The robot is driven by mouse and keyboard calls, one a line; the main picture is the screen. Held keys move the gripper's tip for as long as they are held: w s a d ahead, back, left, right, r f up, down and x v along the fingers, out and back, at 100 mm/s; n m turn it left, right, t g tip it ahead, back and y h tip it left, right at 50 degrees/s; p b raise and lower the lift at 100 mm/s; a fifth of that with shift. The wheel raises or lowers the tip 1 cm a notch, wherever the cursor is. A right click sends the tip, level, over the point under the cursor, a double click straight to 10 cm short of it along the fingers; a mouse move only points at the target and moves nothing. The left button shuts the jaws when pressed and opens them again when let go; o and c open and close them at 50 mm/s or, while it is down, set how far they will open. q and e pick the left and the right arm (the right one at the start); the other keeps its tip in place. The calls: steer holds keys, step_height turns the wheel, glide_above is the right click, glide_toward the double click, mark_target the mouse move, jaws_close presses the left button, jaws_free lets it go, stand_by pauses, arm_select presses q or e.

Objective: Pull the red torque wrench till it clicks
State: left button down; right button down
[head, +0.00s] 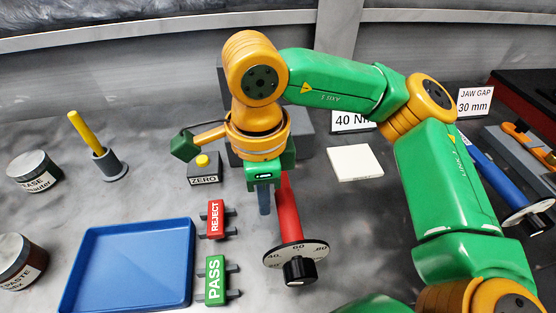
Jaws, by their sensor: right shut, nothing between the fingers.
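The red torque wrench (287,212) has a red handle running from beside my right gripper down to a round white dial with a black knob (298,270). Figures such as 40, 60 and 80 show on the dial's rim. My right gripper (264,205) points down just left of the red handle. It is shut and holds nothing; whether it touches the handle I cannot tell. The wrench's far end is hidden behind the gripper and arm. My left gripper is not in view.
Left of the wrench are the red REJECT block (215,220), the green PASS block (215,281), the ZERO box (203,168) and a blue tray (125,226). A blue-handled tool (500,178) lies right. A white plate (355,163) lies behind. A partly covered sign (351,121) reads 40.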

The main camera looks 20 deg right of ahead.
steer(key=shift+s+d+b, duration=0.2)
steer(key=shift+d+b, duration=0.1)
steer(key=shift+d, duration=0.5)
steer(key=shift+s+d+b, duration=0.2)
steer(key=shift+d+b, duration=0.1)
steer(key=shift+d, duration=0.55)
steer(key=shift+s+d+b, duration=0.2)
steer(key=shift+d+b, duration=0.1)
steer(key=shift+d, duration=0.5)
stand_by(0.9)
steer(key=shift+d, duration=0.45)
stand_by(0.5)
steer(key=w+a+p, duration=0.1)
steer(key=a, duration=0.5)
steer(key=shift+w+a, duration=0.15)
steer(key=shift+w, duration=0.05)
stand_by(0.5)
step_height(320, 180, up, 9)
steer(key=p, duration=0.7)
